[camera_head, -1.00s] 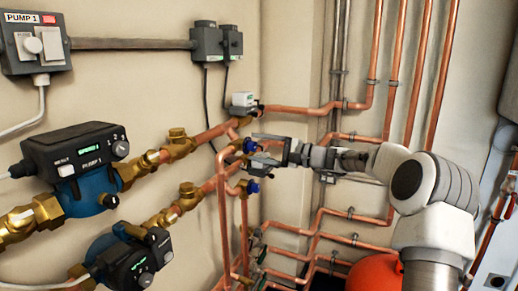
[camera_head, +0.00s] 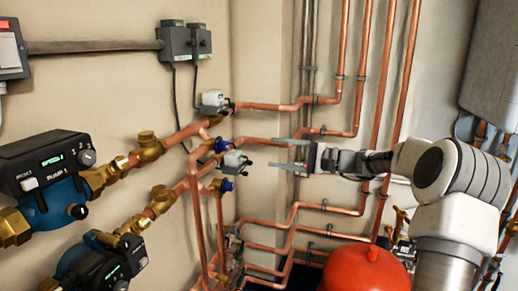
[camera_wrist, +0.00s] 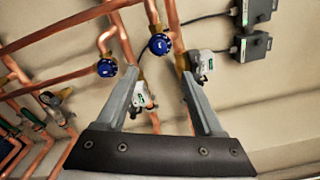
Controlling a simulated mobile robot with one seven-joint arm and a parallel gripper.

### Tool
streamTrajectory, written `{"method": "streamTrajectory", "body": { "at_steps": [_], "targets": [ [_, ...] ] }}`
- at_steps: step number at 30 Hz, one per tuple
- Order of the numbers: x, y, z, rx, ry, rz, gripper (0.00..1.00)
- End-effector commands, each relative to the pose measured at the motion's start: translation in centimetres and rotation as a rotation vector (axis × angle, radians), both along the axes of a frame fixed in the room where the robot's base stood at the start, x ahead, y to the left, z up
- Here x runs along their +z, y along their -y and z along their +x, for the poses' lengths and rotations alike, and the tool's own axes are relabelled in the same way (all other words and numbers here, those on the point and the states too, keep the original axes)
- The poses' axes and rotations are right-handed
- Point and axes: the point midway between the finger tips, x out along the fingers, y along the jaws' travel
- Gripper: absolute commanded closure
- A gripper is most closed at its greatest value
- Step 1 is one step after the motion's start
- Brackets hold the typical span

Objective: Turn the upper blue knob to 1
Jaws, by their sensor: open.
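The upper blue knob (camera_head: 221,145) is on a brass valve on the copper manifold. In the wrist view it (camera_wrist: 159,44) lies just beyond the fingertips, roughly between them in the picture. The marking on its face is too small to read. A lower blue knob (camera_head: 225,185) sits below it, and in the wrist view it (camera_wrist: 107,68) lies left of the left finger. My gripper (camera_head: 271,153) is open and empty, its fingers pointing left at the manifold. In the head view a visible gap separates the fingertips from the upper knob.
A white actuator (camera_head: 214,98) sits above the upper knob, and another (camera_head: 236,158) sits between the two knobs. Copper pipes (camera_head: 340,80) run behind my gripper. Two blue pumps (camera_head: 55,200) are at left. A red vessel (camera_head: 365,268) stands below my arm.

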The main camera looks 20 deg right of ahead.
Motion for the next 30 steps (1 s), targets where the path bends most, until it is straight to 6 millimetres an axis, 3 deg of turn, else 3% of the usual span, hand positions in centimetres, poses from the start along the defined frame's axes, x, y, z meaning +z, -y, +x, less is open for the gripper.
{"method": "streamTrajectory", "body": {
  "at_steps": [7,22,26,30],
  "targets": [
    [0.0,1.9,-1.4,-0.001,0.000,0.000,0.31],
    [0.0,2.0,-1.5,0.001,-0.001,-0.002,0.31],
    [-0.3,0.3,-1.7,0.023,-0.026,-0.058,0.31],
    [-1.2,-4.0,-2.8,0.077,-0.096,-0.243,0.31]
  ]
}}
